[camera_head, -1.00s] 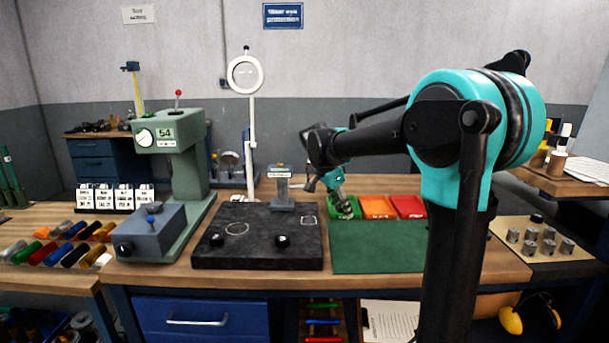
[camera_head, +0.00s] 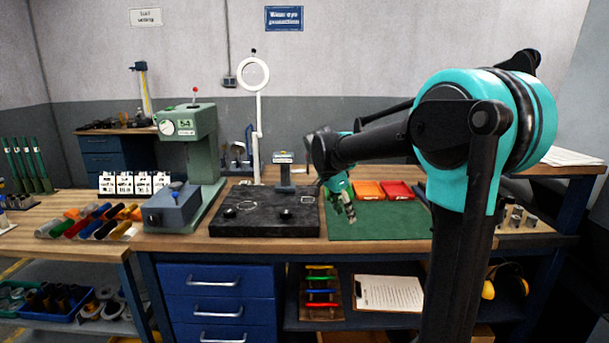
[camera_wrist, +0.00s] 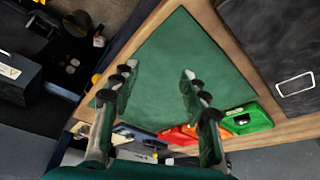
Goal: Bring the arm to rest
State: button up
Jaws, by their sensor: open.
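My gripper (camera_head: 344,205) hangs at the end of my bent arm, above the left part of the green mat (camera_head: 385,222) on the bench. In the wrist view my gripper (camera_wrist: 158,85) is open, its two fingers well apart with nothing between them. The green mat (camera_wrist: 165,60) fills the space beyond the fingertips and looks bare there. My arm and gripper partly hide the bins at the back of the mat.
An orange bin (camera_head: 368,191) and a red bin (camera_head: 397,190) stand behind the mat; a green bin (camera_wrist: 247,118) shows in the wrist view. A black plate (camera_head: 265,224) lies left of my gripper, with a green gauge stand (camera_head: 203,150) beyond it.

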jog(key=s+d+f+n+y, duration=0.1)
jog(key=s+d+f+n, duration=0.1)
jog(key=s+f, duration=0.4)
jog(key=s+d+f+n+t+y, duration=0.1)
jog(key=s+f+n, duration=0.4)
jog(key=s, duration=0.5)
jog(key=s+d+f+n+t+y, duration=0.1)
jog(key=s+d+f+n, duration=0.2)
jog(key=s+f, duration=0.4)
jog(key=shift+s+d+f+n+y, duration=0.3)
jog(key=shift+s+d+n+y, duration=0.1)
jog(key=shift+s+n, duration=0.35)
